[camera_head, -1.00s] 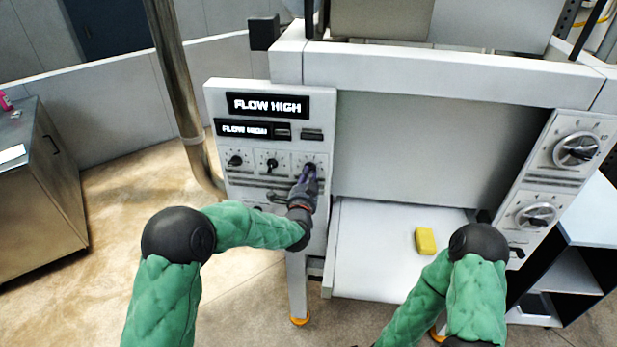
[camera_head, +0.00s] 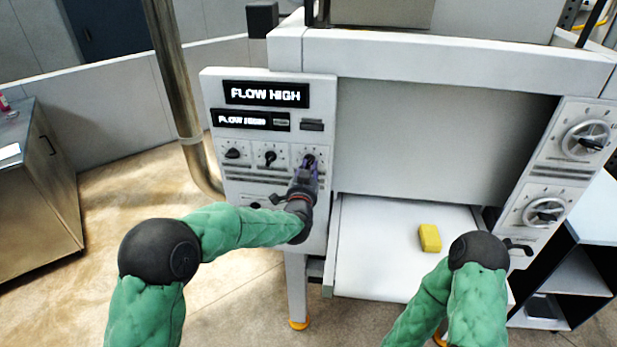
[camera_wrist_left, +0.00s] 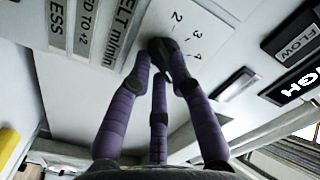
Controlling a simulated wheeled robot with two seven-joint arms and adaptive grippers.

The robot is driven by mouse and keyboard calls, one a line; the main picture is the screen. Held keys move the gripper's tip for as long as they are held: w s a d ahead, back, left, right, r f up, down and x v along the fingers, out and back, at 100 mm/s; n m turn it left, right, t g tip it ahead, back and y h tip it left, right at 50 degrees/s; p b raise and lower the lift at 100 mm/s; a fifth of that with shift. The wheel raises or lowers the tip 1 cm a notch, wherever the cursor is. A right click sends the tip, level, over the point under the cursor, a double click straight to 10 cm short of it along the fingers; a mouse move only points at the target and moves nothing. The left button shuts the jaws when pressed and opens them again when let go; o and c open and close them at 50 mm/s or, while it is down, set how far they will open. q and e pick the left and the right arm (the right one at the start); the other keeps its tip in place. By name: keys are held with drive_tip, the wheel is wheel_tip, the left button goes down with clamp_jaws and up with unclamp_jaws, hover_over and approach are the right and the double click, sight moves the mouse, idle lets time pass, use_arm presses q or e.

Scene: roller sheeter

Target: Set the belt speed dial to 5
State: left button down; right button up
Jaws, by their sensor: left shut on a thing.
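The belt speed dial (camera_head: 310,155) is the rightmost of three small black knobs in a row on the left control panel (camera_head: 216,92). In the left wrist view the dial (camera_wrist_left: 163,47) is a dark knob on a white plate with 2, 3 and 4 readable beside it and a "BELT m/min" label. My left gripper (camera_head: 307,166) is shut on the knob. In the left wrist view its purple fingers (camera_wrist_left: 161,75) close around the knob from several sides. They hide much of it, and I cannot tell which number it points to. My right gripper is not in view; only its green arm shows.
Two other knobs (camera_head: 233,153) (camera_head: 270,157) sit left of the dial. Above, displays (camera_head: 265,94) read "FLOW HIGH". Large dials (camera_head: 586,141) (camera_head: 545,212) are on the right panel. A yellow block (camera_head: 430,238) lies on the white belt surface (camera_head: 375,265). A metal pipe (camera_head: 175,90) stands left.

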use_arm(q)
drive_tip(key=shift+d+f+n+b, duration=0.1)
drive_tip(key=shift+n+b, duration=1.05)
drive_tip(key=shift+n, duration=0.25)
drive_tip(key=c, duration=1.1)
unclamp_jaws()
drive_tip(key=s, duration=0.4)
drive_tip(key=s+a, duration=0.1)
drive_tip(key=s, duration=0.3)
drive_tip(key=s+a, duration=0.1)
drive_tip(key=s, duration=0.3)
